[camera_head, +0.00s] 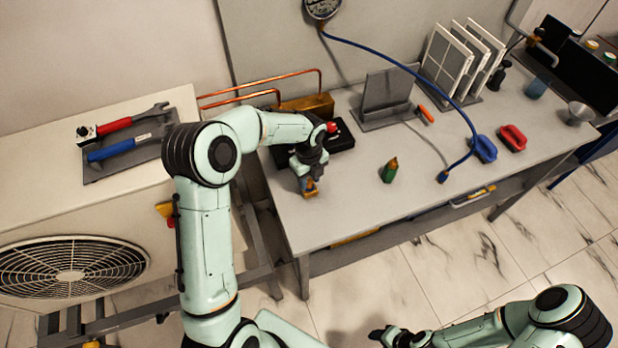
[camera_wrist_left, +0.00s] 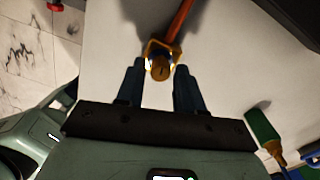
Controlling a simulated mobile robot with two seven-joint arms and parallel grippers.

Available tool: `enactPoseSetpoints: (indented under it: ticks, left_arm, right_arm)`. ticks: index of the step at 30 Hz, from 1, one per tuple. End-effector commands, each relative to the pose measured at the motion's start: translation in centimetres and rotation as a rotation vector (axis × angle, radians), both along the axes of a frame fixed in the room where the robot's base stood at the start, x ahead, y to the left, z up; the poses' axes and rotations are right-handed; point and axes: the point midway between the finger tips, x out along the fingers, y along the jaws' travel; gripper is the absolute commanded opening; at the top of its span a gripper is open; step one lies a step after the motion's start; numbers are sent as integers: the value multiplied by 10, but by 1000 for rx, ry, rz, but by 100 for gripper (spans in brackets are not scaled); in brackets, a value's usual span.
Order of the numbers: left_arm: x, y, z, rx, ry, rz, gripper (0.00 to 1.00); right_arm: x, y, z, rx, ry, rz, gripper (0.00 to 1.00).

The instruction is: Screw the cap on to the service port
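My left gripper (camera_head: 309,184) points down over the left front of the workbench. In the left wrist view its two fingers (camera_wrist_left: 158,88) stand apart, with a small amber-yellow piece (camera_wrist_left: 160,66) between and just beyond the tips; gaps show on both sides. A reddish-orange bar (camera_wrist_left: 180,20) runs from that piece toward the top of the view. I cannot tell whether the piece is the cap. A small red part (camera_head: 333,128) shows by the black tray (camera_head: 343,139) behind my gripper. I cannot pick out the service port. My right gripper (camera_head: 378,334) is low over the floor, its fingers unclear.
Copper pipes (camera_head: 260,88) run to a brass block (camera_head: 308,104) behind. A blue hose (camera_head: 455,102) arcs across the bench's right part. The bench top (camera_head: 350,208) in front is clear. A fan unit (camera_head: 70,270) stands left.

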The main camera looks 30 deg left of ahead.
Motion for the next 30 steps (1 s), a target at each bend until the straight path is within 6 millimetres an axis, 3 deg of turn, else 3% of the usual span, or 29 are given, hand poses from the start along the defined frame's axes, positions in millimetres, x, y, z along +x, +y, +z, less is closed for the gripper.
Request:
enactPoseSetpoints:
  ticks: [4,11,18,27,30]
  left_arm:
    - [0,-1,-1,1,0,204,37]
    - [0,0,-1,0,-1,368,37]
    - [0,0,-1,1,0,675,37]
    - [0,0,0,-1,-1,743,37]
    - [0,0,0,0,0,742,4]
  right_arm:
    - [-6,0,-6,0,7,0,50]
    - [-9,0,-9,0,10,0,50]
    - [-15,0,-15,0,17,0,50]
    - [-15,0,-15,0,17,0,50]
    - [-15,0,-15,0,17,0,50]
